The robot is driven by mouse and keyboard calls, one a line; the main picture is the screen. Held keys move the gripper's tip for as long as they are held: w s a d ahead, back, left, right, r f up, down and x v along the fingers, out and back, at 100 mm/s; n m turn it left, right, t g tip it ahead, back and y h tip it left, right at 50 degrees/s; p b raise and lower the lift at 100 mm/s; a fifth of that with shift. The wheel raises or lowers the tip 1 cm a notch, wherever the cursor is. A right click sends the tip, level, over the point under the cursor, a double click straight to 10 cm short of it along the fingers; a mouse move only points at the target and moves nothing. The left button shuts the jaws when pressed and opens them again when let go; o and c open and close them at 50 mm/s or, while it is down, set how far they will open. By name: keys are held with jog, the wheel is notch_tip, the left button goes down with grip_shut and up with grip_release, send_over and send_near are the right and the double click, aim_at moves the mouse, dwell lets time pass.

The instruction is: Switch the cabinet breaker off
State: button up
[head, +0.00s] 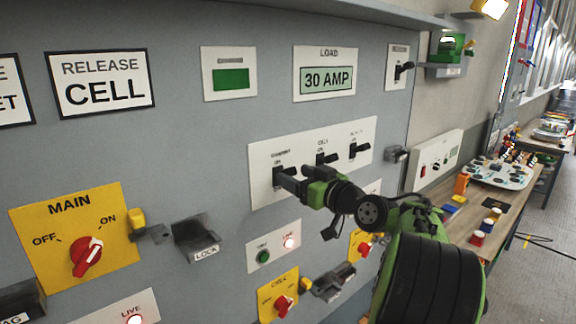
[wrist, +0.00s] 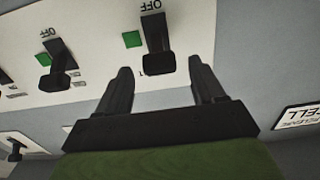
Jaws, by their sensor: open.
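A white breaker plate (head: 318,143) on the grey cabinet front carries three black levers in a row. The leftmost, the cabinet breaker lever (head: 277,179), has a small label above it that is hard to read. In the upside-down wrist view this lever (wrist: 157,52) has OFF at its base, a green square beside it, and its handle towards the ON end. My gripper (head: 291,184) is right at this lever. In the wrist view my gripper (wrist: 160,68) is open, one fingertip on each side of the handle end, with visible gaps. Contact cannot be told.
The middle lever (head: 326,158) and right lever (head: 358,150) stand close by. Below are indicator lights (head: 274,246), a yellow cell switch (head: 278,296) and a protruding lock bracket (head: 197,238). The yellow main switch (head: 75,236) is at left. A workbench (head: 470,222) stands at right.

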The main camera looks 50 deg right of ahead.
aim_at(292, 174)
jog(key=w, duration=0.3)
jog(key=shift+w+d+p, duration=0.25)
jog(key=shift+w+p, duration=0.15)
jog(key=c, duration=1)
jog(key=shift+o, duration=0.2)
